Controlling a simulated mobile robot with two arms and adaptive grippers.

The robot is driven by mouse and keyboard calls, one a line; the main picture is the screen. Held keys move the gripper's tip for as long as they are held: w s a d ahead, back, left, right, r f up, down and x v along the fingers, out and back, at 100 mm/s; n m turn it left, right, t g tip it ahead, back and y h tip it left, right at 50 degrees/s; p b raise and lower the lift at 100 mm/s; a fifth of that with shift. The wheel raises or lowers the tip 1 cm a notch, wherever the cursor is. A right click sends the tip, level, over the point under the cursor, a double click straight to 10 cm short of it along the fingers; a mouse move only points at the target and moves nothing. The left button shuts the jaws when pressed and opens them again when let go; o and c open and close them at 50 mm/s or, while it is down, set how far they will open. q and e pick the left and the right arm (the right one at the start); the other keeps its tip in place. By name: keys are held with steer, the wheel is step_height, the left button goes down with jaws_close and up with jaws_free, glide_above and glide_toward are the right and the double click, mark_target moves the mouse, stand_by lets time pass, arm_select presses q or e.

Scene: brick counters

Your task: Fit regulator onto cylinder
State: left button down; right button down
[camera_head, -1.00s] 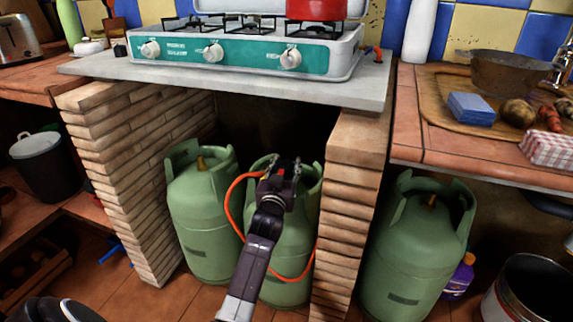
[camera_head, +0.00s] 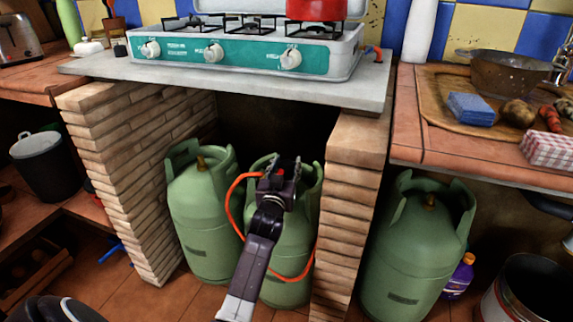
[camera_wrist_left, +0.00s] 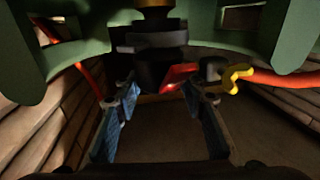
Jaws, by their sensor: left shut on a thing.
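The middle green gas cylinder (camera_head: 292,240) stands under the stove, inside the brick bay. My left gripper (camera_head: 279,178) is at its collar and hides its valve in the head view. In the left wrist view, my left gripper (camera_wrist_left: 164,100) is shut on the regulator (camera_wrist_left: 158,65), a dark body with a red lever (camera_wrist_left: 180,77). The brass valve (camera_wrist_left: 154,4) shows at the top edge, in line with the regulator. I cannot tell whether it is seated. The orange hose (camera_head: 233,208) loops around my gripper. My right gripper is not in view.
A second cylinder (camera_head: 205,225) stands close at the left in the bay. A third (camera_head: 412,255) stands right of the brick pillar (camera_head: 345,230). The counter slab (camera_head: 250,88) with the stove (camera_head: 240,55) is overhead. The collar (camera_wrist_left: 235,45) surrounds the gripper closely.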

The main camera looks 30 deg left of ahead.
arm_select(q)
steer(key=shift+r, duration=0.15)
steer(key=c, duration=1.2)
jaws_free()
steer(key=shift+f, duration=0.2)
steer(key=v, duration=1.2)
steer(key=shift+r, duration=0.15)
